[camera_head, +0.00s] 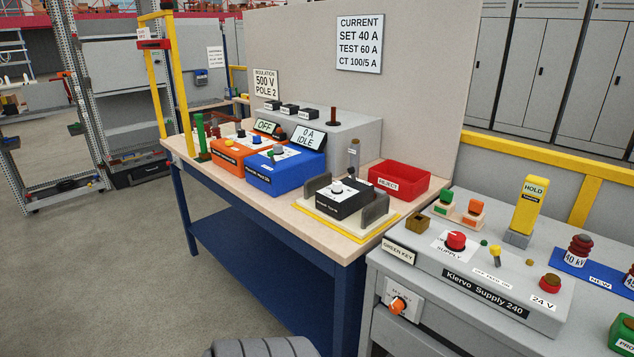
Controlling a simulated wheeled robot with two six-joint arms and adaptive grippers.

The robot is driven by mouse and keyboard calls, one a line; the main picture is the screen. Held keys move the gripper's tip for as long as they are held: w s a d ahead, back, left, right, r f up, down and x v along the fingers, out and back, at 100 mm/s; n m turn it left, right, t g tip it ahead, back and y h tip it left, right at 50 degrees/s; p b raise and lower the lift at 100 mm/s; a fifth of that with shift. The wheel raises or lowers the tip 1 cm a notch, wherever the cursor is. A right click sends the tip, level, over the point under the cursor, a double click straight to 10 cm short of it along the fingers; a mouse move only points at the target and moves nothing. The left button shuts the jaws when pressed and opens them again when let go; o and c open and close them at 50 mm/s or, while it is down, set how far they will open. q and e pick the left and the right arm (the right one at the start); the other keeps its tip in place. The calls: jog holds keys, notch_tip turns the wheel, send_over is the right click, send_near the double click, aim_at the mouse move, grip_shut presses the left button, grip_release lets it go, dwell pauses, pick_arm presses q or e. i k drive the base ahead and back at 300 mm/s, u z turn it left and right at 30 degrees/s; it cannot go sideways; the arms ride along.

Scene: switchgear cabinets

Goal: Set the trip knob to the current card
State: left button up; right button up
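The current card (359,43) hangs on the beige back panel and reads "CURRENT, SET 40 A, TEST 60 A, CT 100/5 A". A black box (349,207) stands on the workbench between two grey upright blocks, on a pale base with a yellow edge.
A blue box (271,176) with an "0 A IDLE" display and an orange box (229,153) showing "OFF" stand left on the bench. A red tray (399,179) is behind the black box. The grey Klervo Supply 240 console (480,285) stands at right. Bare floor lies front left.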

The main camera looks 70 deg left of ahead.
aim_at(337, 189)
jog(key=u, duration=0.7)
jog(key=i, duration=0.6)
jog(key=u, duration=0.75)
